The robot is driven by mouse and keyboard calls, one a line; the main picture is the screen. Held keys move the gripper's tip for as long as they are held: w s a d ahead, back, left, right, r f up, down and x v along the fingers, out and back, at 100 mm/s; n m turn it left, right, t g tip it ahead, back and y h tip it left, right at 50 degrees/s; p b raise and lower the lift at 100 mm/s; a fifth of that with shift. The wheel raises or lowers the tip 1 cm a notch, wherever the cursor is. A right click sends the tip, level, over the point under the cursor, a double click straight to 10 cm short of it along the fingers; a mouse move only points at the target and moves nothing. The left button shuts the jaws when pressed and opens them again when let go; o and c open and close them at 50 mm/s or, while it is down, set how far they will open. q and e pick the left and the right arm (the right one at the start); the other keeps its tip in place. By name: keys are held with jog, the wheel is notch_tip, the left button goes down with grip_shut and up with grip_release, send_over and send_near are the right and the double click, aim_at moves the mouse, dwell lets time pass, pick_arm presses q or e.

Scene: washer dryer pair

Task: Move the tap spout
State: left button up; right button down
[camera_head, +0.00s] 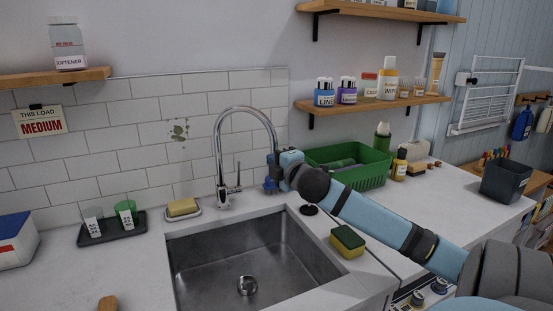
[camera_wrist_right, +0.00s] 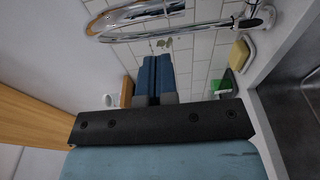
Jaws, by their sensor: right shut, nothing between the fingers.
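The chrome tap (camera_head: 229,190) stands behind the sink, and its tall curved spout (camera_head: 245,109) arches to the right with its end pointing down. My right gripper (camera_head: 271,176) is beside the spout's lower right end. In the head view I cannot tell whether it touches the spout. In the right wrist view its two blue fingers (camera_wrist_right: 155,67) are together and empty, and the spout (camera_wrist_right: 140,13) passes across the top of the picture, apart from the fingertips. My left gripper is not in view.
The steel sink (camera_head: 205,282) lies in front of the tap. A soap dish (camera_head: 184,213) with yellow soap is left of it. A green basket (camera_head: 372,178) stands behind my right arm. A sponge (camera_head: 347,241) lies on the sink's right edge. Shelves (camera_head: 400,100) hang above.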

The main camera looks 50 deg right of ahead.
jog(key=v, duration=1)
jog(key=shift+d, duration=0.3)
jog(key=shift+s, duration=0.15)
